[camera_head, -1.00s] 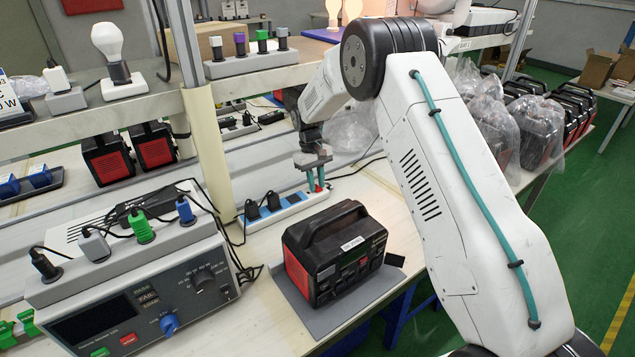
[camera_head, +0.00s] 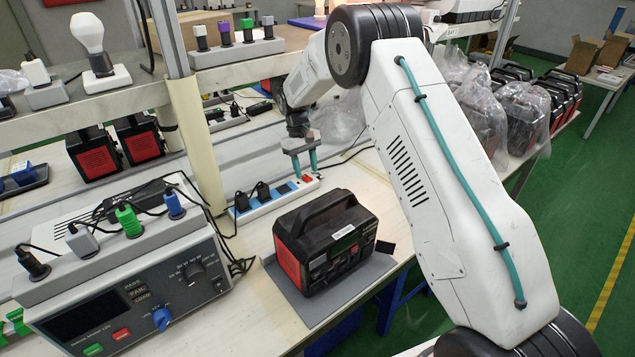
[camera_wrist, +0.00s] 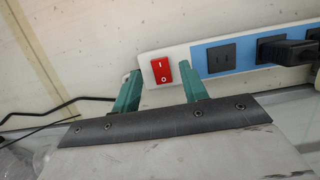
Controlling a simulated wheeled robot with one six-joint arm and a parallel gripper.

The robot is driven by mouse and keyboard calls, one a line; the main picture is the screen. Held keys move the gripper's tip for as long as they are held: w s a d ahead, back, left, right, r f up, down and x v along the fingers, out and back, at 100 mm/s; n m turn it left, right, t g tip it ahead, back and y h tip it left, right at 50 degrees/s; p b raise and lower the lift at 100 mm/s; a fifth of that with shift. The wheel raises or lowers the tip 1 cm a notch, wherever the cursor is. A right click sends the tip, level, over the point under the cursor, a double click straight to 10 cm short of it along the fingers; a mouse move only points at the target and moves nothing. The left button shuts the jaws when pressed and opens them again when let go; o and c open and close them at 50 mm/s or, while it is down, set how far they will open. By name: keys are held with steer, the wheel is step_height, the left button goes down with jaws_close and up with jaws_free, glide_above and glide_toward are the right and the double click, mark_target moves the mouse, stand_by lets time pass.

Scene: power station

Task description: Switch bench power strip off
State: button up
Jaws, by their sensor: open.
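The bench power strip (camera_head: 268,203) is white with blue socket faces and lies on the bench behind the black and red power unit. Black plugs sit in some of its sockets. Its red rocker switch (camera_wrist: 162,70), marked with a line and a circle, is at the strip's end in the wrist view. My gripper (camera_head: 304,174) is open and empty over that end of the strip. In the wrist view its two teal fingers (camera_wrist: 160,88) stand either side of the switch, a little short of it in the picture. I cannot tell whether they touch the strip.
A black and red power unit (camera_head: 327,242) stands on a grey mat in front of the strip. A grey test console (camera_head: 125,275) with coloured plugs stands to the left. A cream post (camera_head: 194,140) rises behind it. A clear plastic bag (camera_head: 341,122) lies behind my gripper.

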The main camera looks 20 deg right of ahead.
step_height(320, 180, up, 2)
steer(key=s+r, duration=0.1)
steer(key=s, duration=1.5)
steer(key=shift+r, duration=0.15)
steer(key=s+r, duration=0.1)
steer(key=r, duration=0.3)
steer(key=s+r+t, duration=0.1)
steer(key=s+r, duration=0.1)
steer(key=r, duration=0.2)
steer(key=s+d+r+m+t, duration=0.1)
steer(key=r, duration=0.3)
steer(key=shift+s+r+y, duration=0.3)
steer(key=shift+s+r, duration=0.05)
steer(key=s+d+r+m+t, duration=0.2)
steer(key=s+r+t, duration=0.2)
steer(key=s+r, duration=0.7)
steer(key=s+f+g, duration=0.1)
steer(key=s, duration=1.6)
steer(key=shift+f+m+g, duration=0.15)
steer(key=shift+m+g, duration=0.15)
steer(key=shift+g, duration=0.1)
steer(key=shift+d, duration=0.1)
